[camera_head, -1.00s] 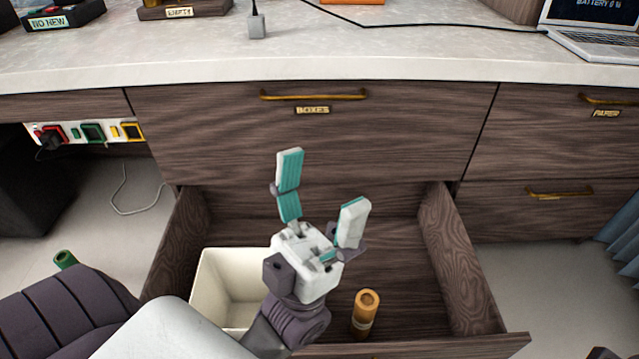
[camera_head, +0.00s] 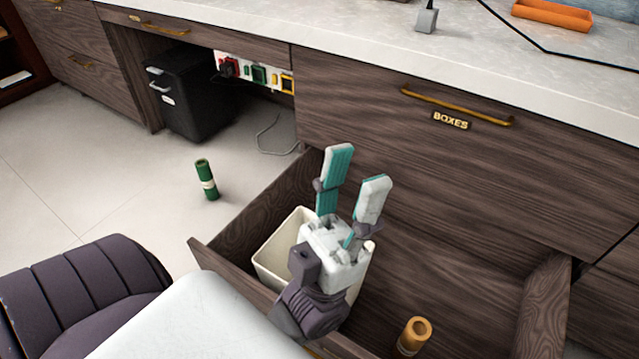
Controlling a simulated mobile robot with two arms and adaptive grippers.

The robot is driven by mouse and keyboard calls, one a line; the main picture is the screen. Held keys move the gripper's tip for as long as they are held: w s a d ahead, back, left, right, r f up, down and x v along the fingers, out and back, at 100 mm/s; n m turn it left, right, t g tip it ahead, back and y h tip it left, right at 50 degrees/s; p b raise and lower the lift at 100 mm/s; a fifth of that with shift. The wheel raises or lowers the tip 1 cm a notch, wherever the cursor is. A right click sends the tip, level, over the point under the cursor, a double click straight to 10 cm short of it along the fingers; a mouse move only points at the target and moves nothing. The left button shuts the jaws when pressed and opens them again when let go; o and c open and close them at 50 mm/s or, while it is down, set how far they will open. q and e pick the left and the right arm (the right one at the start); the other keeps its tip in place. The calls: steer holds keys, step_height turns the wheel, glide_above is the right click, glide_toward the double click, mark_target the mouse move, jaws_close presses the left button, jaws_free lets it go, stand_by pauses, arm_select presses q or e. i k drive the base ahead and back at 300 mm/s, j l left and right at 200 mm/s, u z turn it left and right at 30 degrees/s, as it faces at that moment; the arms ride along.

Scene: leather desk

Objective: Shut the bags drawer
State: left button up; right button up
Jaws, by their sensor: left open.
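The pulled-out lower drawer (camera_head: 543,310) stands open below the shut drawer labelled BOXES (camera_head: 450,155). No label shows on the open drawer, and its front is mostly cut off or hidden by my arm. Inside it are a cream bin (camera_head: 283,245) at the left and a tan cylinder (camera_head: 412,336) toward the front. My left gripper (camera_head: 355,188) is open and empty, its fingers pointing up over the open drawer. My left forearm crosses above the drawer's front edge. My right gripper is not in view.
A dark bin (camera_head: 186,95) sits under the desk by a power strip (camera_head: 254,72). An orange tray (camera_head: 552,14) and a grey block (camera_head: 425,20) are on the pale desktop.

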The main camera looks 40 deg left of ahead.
mark_target(485, 289)
steer(key=l+u, duration=0.25)
steer(key=u, duration=0.2)
steer(key=k+l+u, duration=0.15)
steer(key=u, duration=0.25)
steer(key=k+l+u, duration=0.15)
steer(key=l+u, duration=0.3)
steer(key=k+l+u, duration=0.1)
steer(key=u, duration=0.3)
steer(key=k+l+z, duration=0.2)
steer(key=l, duration=0.3)
steer(key=k, duration=0.05)
